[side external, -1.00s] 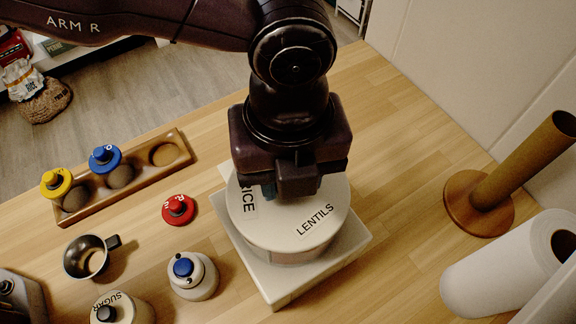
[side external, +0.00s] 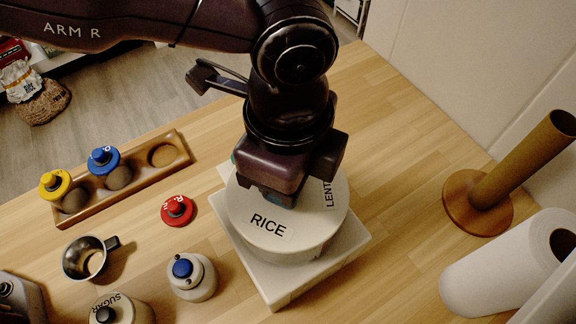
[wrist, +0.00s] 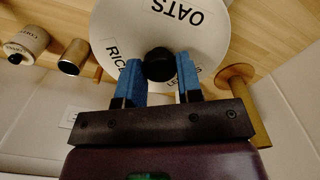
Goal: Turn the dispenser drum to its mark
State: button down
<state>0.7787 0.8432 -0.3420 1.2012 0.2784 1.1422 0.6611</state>
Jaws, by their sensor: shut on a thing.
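The dispenser drum (side external: 313,226) is a round white drum on a square white base (side external: 347,250). In the side view its RICE label (side external: 268,225) faces the front and its LENTILS label (side external: 328,193) is at the right, partly covered. The wrist view also shows an OATS label (wrist: 177,11) on the drum. My gripper (wrist: 158,66) points down over the drum's centre, its blue fingers shut on the black knob (wrist: 157,55). In the side view the knob is hidden behind the gripper. A small teal patch (side external: 233,158) shows at the base's back; I cannot tell if it is the mark.
Left of the base are a red-lidded piece (side external: 177,210), a blue-topped jar (side external: 192,277), a metal cup (side external: 88,257) and a wooden tray (side external: 133,186) with yellow and blue knobs. A wooden holder (side external: 478,203) and a paper roll (side external: 500,270) are at the right.

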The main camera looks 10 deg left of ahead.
jog(key=n, duration=0.5)
jog(key=shift+r+n, duration=0.15)
jog(key=shift+n, duration=0.15)
jog(key=n, duration=1.1)
jog(key=shift+w+n, duration=0.1)
jog(key=shift+n, duration=0.3)
jog(key=n, duration=0.6)
jog(key=c, duration=0.8)
grip_release()
